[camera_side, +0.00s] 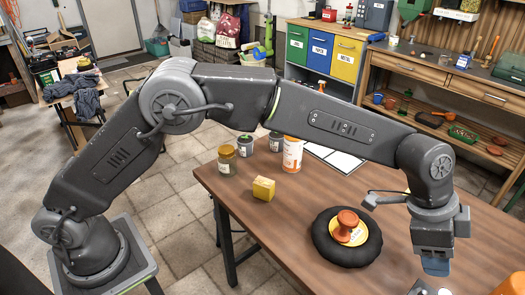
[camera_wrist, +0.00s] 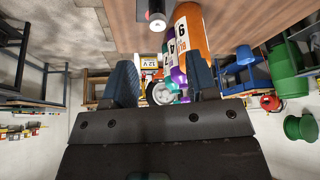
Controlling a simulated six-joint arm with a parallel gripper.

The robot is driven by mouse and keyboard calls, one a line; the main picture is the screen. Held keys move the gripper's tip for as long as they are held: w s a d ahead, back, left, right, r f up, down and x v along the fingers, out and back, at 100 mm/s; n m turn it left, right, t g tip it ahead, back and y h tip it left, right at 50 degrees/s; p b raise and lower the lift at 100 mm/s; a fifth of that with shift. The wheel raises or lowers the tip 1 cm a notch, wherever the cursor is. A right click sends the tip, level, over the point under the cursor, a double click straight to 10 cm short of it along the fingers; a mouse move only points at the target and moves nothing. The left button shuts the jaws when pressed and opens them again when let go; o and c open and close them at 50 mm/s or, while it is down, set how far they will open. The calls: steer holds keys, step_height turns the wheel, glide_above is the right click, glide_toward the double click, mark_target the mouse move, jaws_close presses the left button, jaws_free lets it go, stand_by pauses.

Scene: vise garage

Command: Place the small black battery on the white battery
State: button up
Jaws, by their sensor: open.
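My gripper (camera_side: 435,266) hangs at the right end of the table, its blue fingertips low in the side view. In the wrist view my gripper (camera_wrist: 162,75) is open, with its two blue fingers apart and no object clearly held between them. A small dark cylinder (camera_wrist: 157,20) with a red band and a pale end shows at the top of the wrist view; it may be the black battery. A whitish block marked 12V (camera_wrist: 149,62) shows beyond the fingers; it may be the white battery. I cannot pick out either battery surely in the side view.
A black round pad (camera_side: 330,254) with a red-brown knobbed piece (camera_side: 347,222) lies left of my gripper. A yellow block (camera_side: 263,188), jars (camera_side: 227,160) and an orange-white container (camera_side: 292,154) stand farther back. An orange numbered cylinder (camera_wrist: 190,35) is near my fingers.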

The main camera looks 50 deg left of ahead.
steer(key=s+a+r+n+t+y, duration=0.15)
steer(key=a+r, duration=0.25)
steer(key=a, duration=0.4)
steer(key=s+a+r+n, duration=0.25)
steer(key=a+r, duration=0.25)
steer(key=a, duration=0.3)
steer(key=s+a+r+n+t+y, duration=0.1)
steer(key=s+a+r+n, duration=0.2)
steer(key=a, duration=0.5)
steer(key=s+a+f+n+t+y, duration=0.1)
steer(key=s+a+n, duration=0.6)
steer(key=s+a, duration=0.8)
step_height(320, 180, down, 2)
steer(key=shift+s+a+f+y, duration=0.15)
steer(key=shift+s+a+y, duration=0.15)
steer(key=shift+s+y, duration=0.35)
